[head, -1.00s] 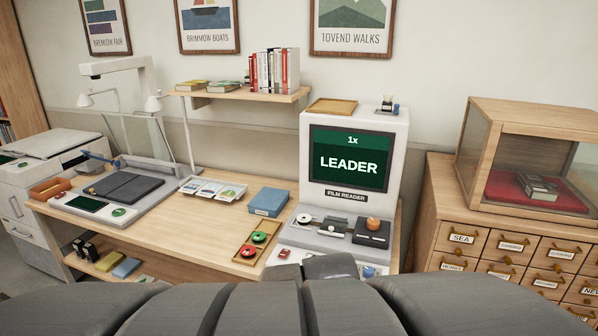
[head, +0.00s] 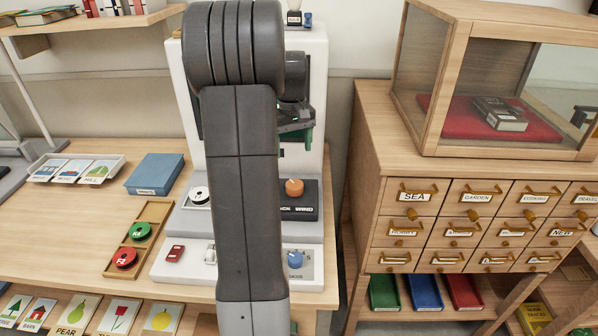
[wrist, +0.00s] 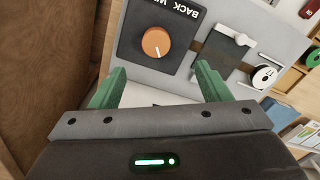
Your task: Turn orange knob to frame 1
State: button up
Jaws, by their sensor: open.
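The orange knob (head: 294,188) sits on a black panel marked WIND on the film reader (head: 312,150), right of my arm in the head view. In the wrist view the orange knob (wrist: 156,42) is round with a white pointer line, on the black panel marked BACK. My gripper (wrist: 158,82) is open, its two green fingers apart and empty. The knob lies beyond the fingertips, roughly between them in the picture and not touched. In the head view my arm covers most of the reader's screen, so the frame reading is hidden.
A white reel (head: 199,194) is left of my arm. A blue knob (head: 295,259) and a red switch (head: 174,254) are on the reader's front. A wooden tray (head: 152,212) holds red and green reels. A drawer cabinet (head: 372,150) with a glass case stands at right.

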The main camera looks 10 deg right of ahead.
aim_at(294, 184)
jog(key=f, duration=0.4)
jog(key=w+f, duration=0.1)
jog(key=f, duration=0.9)
jog(key=shift+w+d, duration=0.15)
jog(key=shift+d, duration=0.15)
jog(key=shift+c, duration=0.4)
jog(key=shift+r, duration=0.1)
jog(key=c, duration=0.9)
jog(key=shift+m, duration=1.6)
jog(key=o, duration=1)
